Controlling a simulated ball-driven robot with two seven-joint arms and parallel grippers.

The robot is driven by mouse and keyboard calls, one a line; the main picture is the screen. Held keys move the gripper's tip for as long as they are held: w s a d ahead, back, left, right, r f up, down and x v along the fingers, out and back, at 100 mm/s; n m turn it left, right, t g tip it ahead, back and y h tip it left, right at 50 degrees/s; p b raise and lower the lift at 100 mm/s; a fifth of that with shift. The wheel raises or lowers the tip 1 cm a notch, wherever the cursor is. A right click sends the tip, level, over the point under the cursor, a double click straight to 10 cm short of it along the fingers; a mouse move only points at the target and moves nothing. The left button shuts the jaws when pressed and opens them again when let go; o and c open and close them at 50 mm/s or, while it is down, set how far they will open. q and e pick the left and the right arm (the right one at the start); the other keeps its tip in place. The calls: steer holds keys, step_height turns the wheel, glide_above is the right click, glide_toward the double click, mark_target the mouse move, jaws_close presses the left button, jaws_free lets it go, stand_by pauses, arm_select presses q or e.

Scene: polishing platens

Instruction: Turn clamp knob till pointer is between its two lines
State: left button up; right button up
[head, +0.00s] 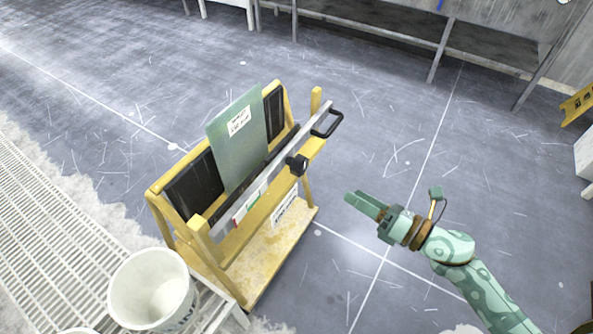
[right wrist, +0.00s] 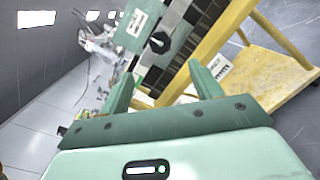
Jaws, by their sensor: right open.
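The clamp knob (head: 297,164) is small and black, on the pale clamp bar (head: 272,172) along the front of a yellow rack. It also shows in the right wrist view, where the knob (right wrist: 159,42) is ahead of the fingers. A strip with red and green marks (head: 246,205) lies along the bar's lower left. The pointer and its two lines are too small to tell apart. My right gripper (head: 362,204) is open and empty, right of the knob and apart from it. In the right wrist view its fingers (right wrist: 162,80) stand wide apart. My left gripper is out of view.
The yellow rack (head: 262,262) holds a green sheet (head: 237,145) with a white label. A black handle (head: 329,123) sticks out at the bar's right end. A white bucket (head: 153,290) and a grating (head: 55,230) are at left. Floor right of the rack is clear.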

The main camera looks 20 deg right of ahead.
glide_toward(305, 166)
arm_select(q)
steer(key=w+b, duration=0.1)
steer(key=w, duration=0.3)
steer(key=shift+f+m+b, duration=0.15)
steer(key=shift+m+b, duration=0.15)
arm_select(e)
steer(key=x, duration=1.1)
steer(key=shift+s+a, duration=0.1)
steer(key=c, duration=1)
